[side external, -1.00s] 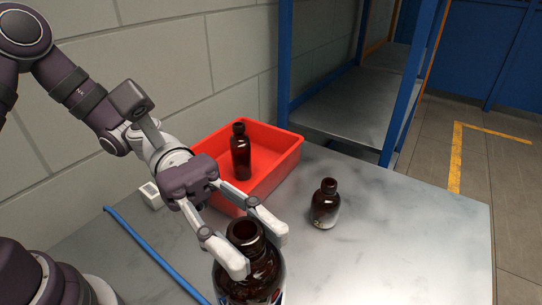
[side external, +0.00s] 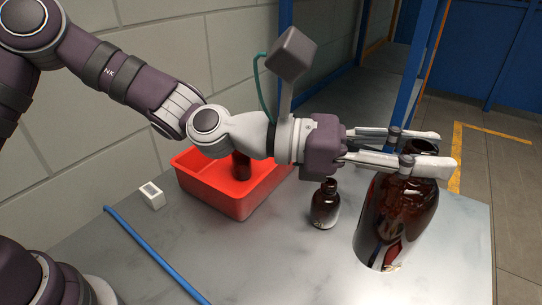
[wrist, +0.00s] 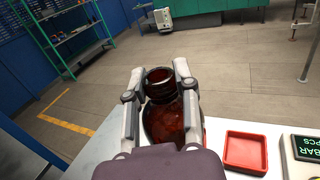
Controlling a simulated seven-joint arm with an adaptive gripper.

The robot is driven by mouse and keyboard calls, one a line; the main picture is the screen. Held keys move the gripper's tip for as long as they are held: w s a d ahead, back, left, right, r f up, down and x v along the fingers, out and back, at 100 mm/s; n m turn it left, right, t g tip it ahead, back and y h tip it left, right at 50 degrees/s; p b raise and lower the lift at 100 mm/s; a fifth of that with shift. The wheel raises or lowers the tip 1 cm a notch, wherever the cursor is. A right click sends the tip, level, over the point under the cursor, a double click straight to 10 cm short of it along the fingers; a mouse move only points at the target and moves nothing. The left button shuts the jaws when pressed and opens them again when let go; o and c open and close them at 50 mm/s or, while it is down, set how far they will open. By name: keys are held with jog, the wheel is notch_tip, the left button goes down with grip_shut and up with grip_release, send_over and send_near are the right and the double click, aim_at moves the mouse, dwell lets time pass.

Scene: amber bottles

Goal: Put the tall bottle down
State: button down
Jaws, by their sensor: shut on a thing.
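The tall bottle (side external: 398,218), large, dark amber and glossy, is at the right of the side view, with its top leaning right. My gripper (side external: 440,152) is shut on it near the neck, with a finger on each side. In the wrist view the bottle's open mouth and shoulder (wrist: 165,118) show between the fingers of my gripper (wrist: 160,72). The base is over the grey table near its right part; I cannot tell whether it touches.
A small amber bottle (side external: 325,205) stands on the table (side external: 290,270) left of the held bottle. A red bin (side external: 215,195) holds another amber bottle (side external: 241,166), partly hidden by my arm. The wrist view shows a red tray (wrist: 245,151) and a display (wrist: 306,147).

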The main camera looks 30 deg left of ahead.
jog(key=shift+w+d+r+n+t+y, duration=0.3)
jog(key=shift+w+r+n+t, duration=0.1)
jog(key=shift+w+t, duration=0.15)
jog(key=shift+w+d+r+n+t+y, duration=0.3)
jog(key=shift+w+n+t, duration=0.1)
jog(key=shift+w+t, duration=0.15)
notch_tip(320, 180, down, 15)
jog(key=shift+a+r, duration=0.1)
jog(key=shift+a, duration=0.05)
jog(key=shift+f, duration=0.2)
jog(key=c, duration=0.8)
grip_release()
jog(key=shift+c, duration=0.2)
jog(key=shift+r, duration=0.1)
